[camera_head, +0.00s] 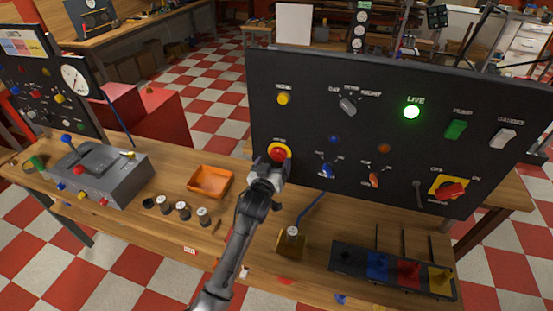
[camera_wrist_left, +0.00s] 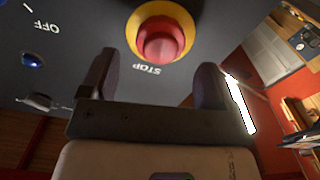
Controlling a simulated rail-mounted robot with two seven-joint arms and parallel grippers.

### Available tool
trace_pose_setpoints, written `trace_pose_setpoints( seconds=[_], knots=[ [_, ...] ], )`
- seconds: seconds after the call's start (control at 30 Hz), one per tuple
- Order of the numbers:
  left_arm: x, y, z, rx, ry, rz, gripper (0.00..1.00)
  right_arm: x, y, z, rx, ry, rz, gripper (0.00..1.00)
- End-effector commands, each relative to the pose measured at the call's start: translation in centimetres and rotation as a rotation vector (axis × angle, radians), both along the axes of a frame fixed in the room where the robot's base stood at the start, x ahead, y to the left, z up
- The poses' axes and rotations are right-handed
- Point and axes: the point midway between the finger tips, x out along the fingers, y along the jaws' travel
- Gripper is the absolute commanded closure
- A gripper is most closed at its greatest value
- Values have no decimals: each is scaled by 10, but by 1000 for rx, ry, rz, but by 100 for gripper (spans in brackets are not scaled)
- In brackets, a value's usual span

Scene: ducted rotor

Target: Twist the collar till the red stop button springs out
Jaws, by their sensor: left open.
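The red stop button (camera_head: 278,154) sits in a yellow collar (camera_head: 287,148) on the black panel's lower left. My left gripper (camera_head: 269,168) is at the panel, just below and in front of the button. In the left wrist view the red button (camera_wrist_left: 161,42) and its yellow ring (camera_wrist_left: 138,22) show above the gap between the two dark fingers. My left gripper (camera_wrist_left: 155,88) is open there, with nothing between its fingers. I cannot tell whether the fingertips touch the panel. My right gripper is not in view.
The panel (camera_head: 330,75) also carries a lit green LIVE lamp (camera_head: 411,111), a green pump switch (camera_head: 456,129) and a red rotary switch (camera_head: 451,191). An orange tray (camera_head: 209,181), a grey control box (camera_head: 95,172) and a brass block (camera_head: 291,244) stand on the wooden bench.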

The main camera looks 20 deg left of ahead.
Motion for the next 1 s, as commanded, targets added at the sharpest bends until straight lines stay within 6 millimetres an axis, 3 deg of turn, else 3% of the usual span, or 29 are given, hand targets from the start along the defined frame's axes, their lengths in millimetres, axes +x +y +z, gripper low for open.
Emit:
trace_pose_setpoints(
  seconds=[0.3, 0.77, 1.0],
  knots=[
    [28, 2, 0, -1, -1, 0, 18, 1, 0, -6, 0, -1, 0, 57],
    [33, 2, 0, 0, 0, 0, 18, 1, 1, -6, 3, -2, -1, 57],
    [33, 2, 0, 0, 0, 0, 40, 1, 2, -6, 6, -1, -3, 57]
  ],
)
